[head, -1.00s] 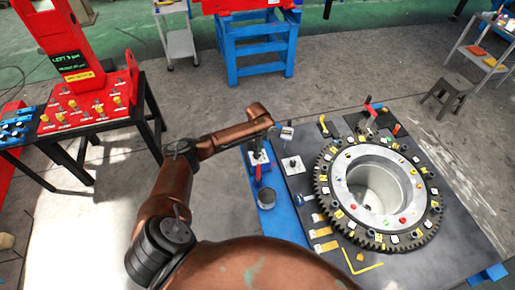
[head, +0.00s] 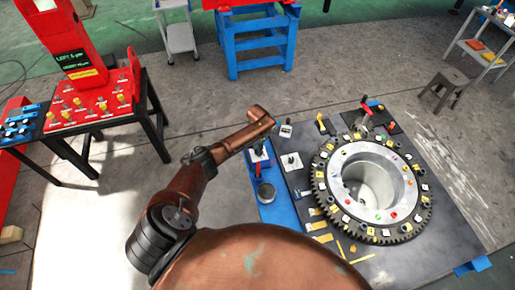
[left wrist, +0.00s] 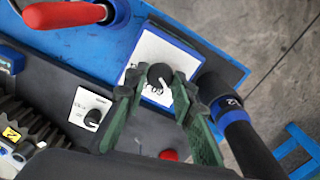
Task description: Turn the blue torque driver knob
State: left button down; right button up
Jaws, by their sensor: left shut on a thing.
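A round black knob (left wrist: 158,73) with a white pointer mark sits on a white plate with a blue surround in the left wrist view. The green fingers of my left gripper (left wrist: 161,92) are on either side of it, and the gripper is shut on this knob. In the head view the end of my left arm is over the blue strip (head: 268,211) at the bench's left edge, and the fingers are hard to make out there. A second black knob on a smaller white plate (left wrist: 91,115) is to the left in the wrist view. My right gripper is out of view.
A black cylinder with a blue band (left wrist: 236,118) stands close to the right of the fingers. A red handle (left wrist: 65,14) lies at upper left. The large toothed ring (head: 372,190) fills the bench's middle. A red panel table (head: 92,105) stands apart at left.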

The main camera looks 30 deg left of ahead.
pick_arm(q)
jog(key=shift+s+d+f+n, duration=0.25)
jog(key=shift+s+f+n, duration=0.15)
jog(key=shift+n, duration=0.3)
jog(key=c, duration=2)
grip_release()
jog(key=shift+c, duration=0.2)
jog(key=o, duration=0.4)
jog(key=shift+w+a, duration=0.2)
jog(key=shift+w, duration=0.15)
jog(key=shift+r, duration=0.2)
jog(key=shift+r, duration=0.1)
jog(key=shift+r, duration=0.2)
notch_tip(320, 180, up, 11)
jog(key=shift+r, duration=0.2)
